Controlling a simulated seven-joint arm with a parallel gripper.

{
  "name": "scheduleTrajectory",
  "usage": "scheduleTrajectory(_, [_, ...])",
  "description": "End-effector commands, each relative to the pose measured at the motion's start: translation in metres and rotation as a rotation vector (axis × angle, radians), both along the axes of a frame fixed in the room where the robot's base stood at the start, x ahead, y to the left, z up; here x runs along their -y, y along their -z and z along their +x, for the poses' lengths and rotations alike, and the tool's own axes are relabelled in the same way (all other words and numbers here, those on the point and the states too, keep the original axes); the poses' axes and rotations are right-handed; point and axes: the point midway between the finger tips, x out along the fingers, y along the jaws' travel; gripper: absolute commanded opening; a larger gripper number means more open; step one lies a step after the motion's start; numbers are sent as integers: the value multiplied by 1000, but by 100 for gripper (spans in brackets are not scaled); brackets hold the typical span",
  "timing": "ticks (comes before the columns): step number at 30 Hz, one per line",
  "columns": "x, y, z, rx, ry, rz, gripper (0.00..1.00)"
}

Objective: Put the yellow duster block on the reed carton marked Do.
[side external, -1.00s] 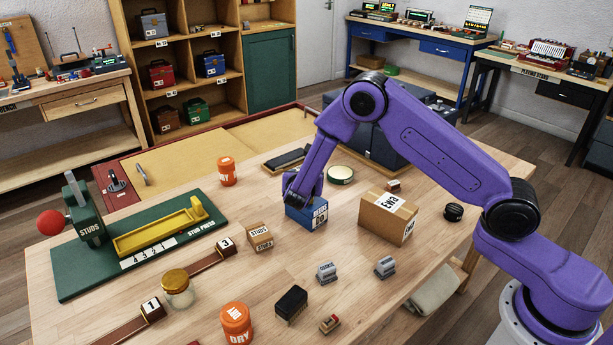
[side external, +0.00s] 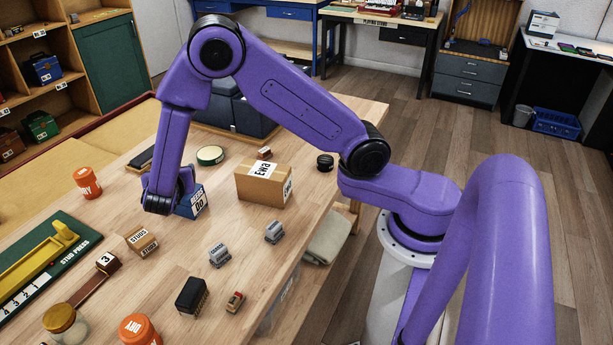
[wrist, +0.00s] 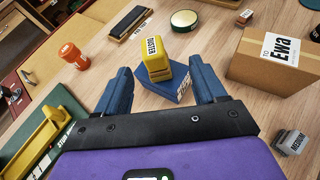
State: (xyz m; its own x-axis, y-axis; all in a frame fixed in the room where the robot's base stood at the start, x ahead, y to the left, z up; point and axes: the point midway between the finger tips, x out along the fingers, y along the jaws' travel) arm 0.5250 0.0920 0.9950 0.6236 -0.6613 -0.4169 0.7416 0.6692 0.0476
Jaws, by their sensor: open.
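The yellow duster block (wrist: 155,60) stands on top of the blue reed carton (wrist: 172,91) in the wrist view and appears to rest on it. The block lies between the two open blue fingers of my gripper (wrist: 157,66), with a gap visible on both sides. In the side view the carton marked Do (side external: 194,203) is partly hidden behind my gripper (side external: 158,204), and I cannot make out the yellow block there.
A cardboard box marked Ewa (side external: 264,186) stands right of the carton. A studs carton (side external: 142,241), grey stamps (side external: 219,255), an orange jar (side external: 88,182) and the green stud press (side external: 40,265) surround it. Bare wood lies between.

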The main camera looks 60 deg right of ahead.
Motion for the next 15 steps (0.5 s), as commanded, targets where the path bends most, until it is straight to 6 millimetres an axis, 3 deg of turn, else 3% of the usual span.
scheduleTrajectory(5, [14, -27, -49, 30, 162, 214, 70])
scheduleTrajectory(15, [35, -56, -184, 8, 537, 707, 70])
